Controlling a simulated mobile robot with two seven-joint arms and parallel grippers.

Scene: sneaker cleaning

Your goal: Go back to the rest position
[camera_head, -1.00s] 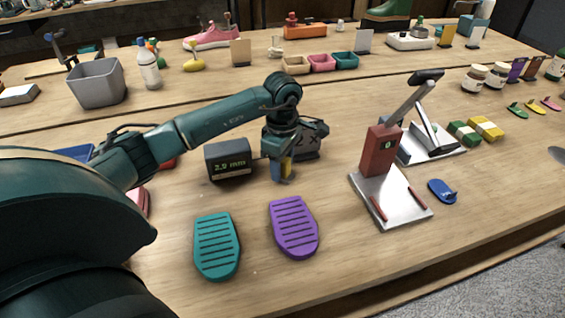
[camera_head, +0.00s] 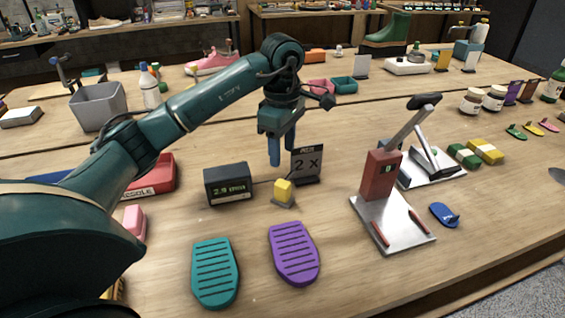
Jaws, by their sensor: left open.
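My left arm comes in from the left and reaches over the workbench (camera_head: 420,275). My left gripper (camera_head: 275,152) points down with its two blue fingers apart. It hangs empty above the bench, up and behind a small yellow block (camera_head: 283,190) on a grey base. The yellow block stands between a dark display box (camera_head: 228,184) and a dark sign reading "2 X" (camera_head: 306,162). My right gripper is not in view.
A teal sole (camera_head: 215,272) and a purple sole (camera_head: 293,253) lie in front. A red press on a metal plate (camera_head: 392,228) stands to the right, beside a blue sole piece (camera_head: 444,214). A grey bin (camera_head: 98,107) and a red box (camera_head: 155,178) are at left.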

